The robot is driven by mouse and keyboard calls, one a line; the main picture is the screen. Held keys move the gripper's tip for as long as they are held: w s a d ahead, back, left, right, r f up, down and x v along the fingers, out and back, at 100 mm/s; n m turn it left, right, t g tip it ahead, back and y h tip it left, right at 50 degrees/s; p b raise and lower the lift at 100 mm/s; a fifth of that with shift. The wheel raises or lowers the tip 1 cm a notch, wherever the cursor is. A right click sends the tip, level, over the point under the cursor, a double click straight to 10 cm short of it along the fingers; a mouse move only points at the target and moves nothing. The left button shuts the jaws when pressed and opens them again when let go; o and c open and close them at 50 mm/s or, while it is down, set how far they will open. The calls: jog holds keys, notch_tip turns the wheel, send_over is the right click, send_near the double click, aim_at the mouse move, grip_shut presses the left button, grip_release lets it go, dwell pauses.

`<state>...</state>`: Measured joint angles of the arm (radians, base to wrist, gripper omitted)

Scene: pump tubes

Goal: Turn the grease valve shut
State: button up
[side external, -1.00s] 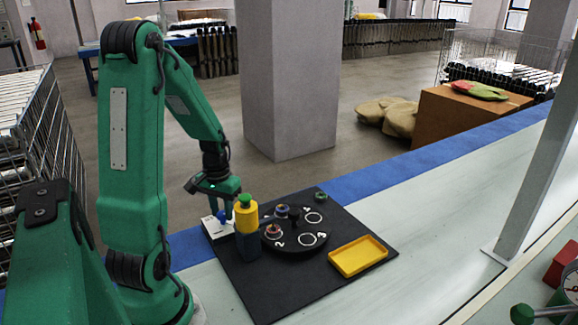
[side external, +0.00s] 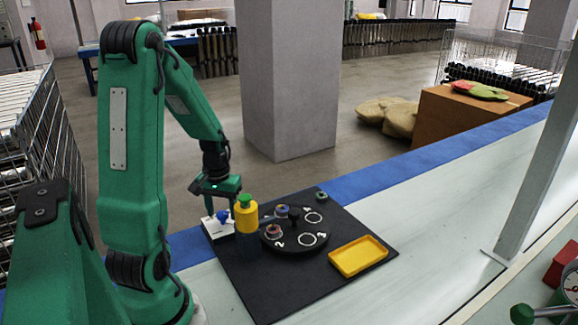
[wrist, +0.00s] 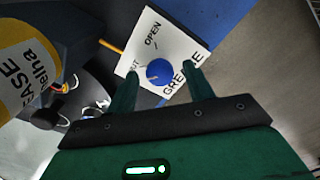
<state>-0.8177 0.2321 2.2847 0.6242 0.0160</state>
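In the wrist view the knob (wrist: 159,71) sits on the plate (wrist: 180,48), marked OPEN, GREASE and a partly hidden word ending in "UT". My gripper (side external: 219,206) is just above the valve, fingers pointing down. In the wrist view its two green fingers (wrist: 160,76) are apart, one on each side of the knob, with visible gaps. I cannot tell which mark the knob points to.
A yellow grease bottle (side external: 246,218) with a green cap stands close beside the valve, right of my gripper. A yellow tray (side external: 358,257) is at the right. The board (side external: 270,295) in front is clear.

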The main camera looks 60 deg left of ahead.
aim_at(224, 214)
jog(key=shift+r, duration=0.1)
jog(key=shift+r, duration=3.85)
jog(key=d+r, duration=0.3)
jog(key=d+r+m+t, duration=0.1)
jog(key=d+r, duration=0.2)
jog(key=d, duration=0.1)
jog(key=d+r+t+y, duration=0.1)
jog(key=d+r, duration=0.2)
jog(key=d, duration=0.1)
jog(key=shift+w+m, duration=0.3)
jog(key=shift+w, duration=0.1)
jog(key=d+r+m+t+h, duration=0.1)
jog(key=d+r+m+t, duration=0.1)
jog(key=d+m, duration=0.5)
jog(key=shift+s+d+r+m+t, duration=0.4)
jog(key=shift+d+t, duration=0.4)
jog(key=shift+d, duration=2.2)
